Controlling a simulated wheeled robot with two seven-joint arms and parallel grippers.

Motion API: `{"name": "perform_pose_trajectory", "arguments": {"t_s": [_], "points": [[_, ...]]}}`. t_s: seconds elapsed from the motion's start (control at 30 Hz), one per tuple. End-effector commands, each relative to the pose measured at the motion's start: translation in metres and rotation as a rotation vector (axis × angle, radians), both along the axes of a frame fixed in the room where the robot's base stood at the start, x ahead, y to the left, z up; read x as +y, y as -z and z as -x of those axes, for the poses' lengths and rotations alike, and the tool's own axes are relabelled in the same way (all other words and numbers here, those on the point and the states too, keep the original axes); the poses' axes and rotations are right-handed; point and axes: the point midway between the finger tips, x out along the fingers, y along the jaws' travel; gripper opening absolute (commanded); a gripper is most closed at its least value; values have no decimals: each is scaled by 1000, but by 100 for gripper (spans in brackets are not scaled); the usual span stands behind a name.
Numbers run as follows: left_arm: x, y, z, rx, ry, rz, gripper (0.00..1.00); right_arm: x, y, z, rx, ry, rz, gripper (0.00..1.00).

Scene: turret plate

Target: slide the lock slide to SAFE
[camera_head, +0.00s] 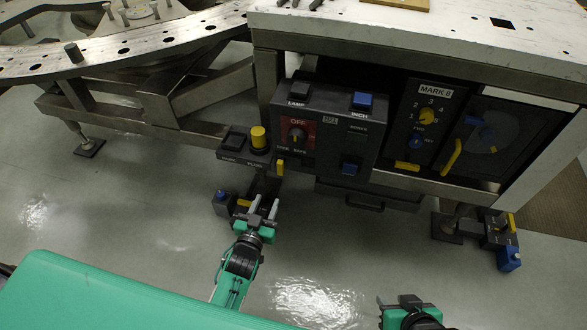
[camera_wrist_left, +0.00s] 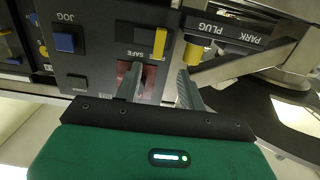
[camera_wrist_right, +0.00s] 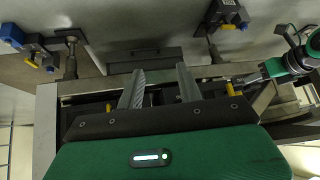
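The lock slide has a yellow tab (camera_head: 280,166) low on the left of the dark control panel (camera_head: 330,125), below the red dial plate. In the left wrist view the yellow tab (camera_wrist_left: 161,44) stands at the right end of a dark slot, and the SAFE label is to its left. My left gripper (camera_head: 264,206) is below and in front of the tab; in its wrist view its fingers (camera_wrist_left: 161,75) are open and empty, the tab showing beyond and between the tips. No contact is visible. My right gripper (camera_wrist_right: 159,78) is open and empty, low at the right of the head view.
A yellow plug (camera_head: 258,138) on a bracket is left of the panel. A blue JOG button (camera_wrist_left: 66,40) and the red plate with its dial are close to the slide. A MARK 8 panel (camera_head: 432,120) is to the right.

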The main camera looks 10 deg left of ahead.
Motion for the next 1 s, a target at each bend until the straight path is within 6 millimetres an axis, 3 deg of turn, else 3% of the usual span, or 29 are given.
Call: {"name": "perform_pose_trajectory", "arguments": {"t_s": [0.13, 0.33, 0.8, 1.0], "points": [[3, -12, -4, -42, -6, 0, 40, 0, -13, 3, -17, -2, -8, 36], [2, -13, -22, -45, -6, 1, 40, 4, -13, 1, -41, -6, -20, 36], [-1, -13, -106, -45, -6, 0, 40, 28, -10, -11, -186, -30, -97, 36], [-2, -13, -131, -43, -6, 0, 40, 37, -10, -15, -239, -36, -126, 36]]}}
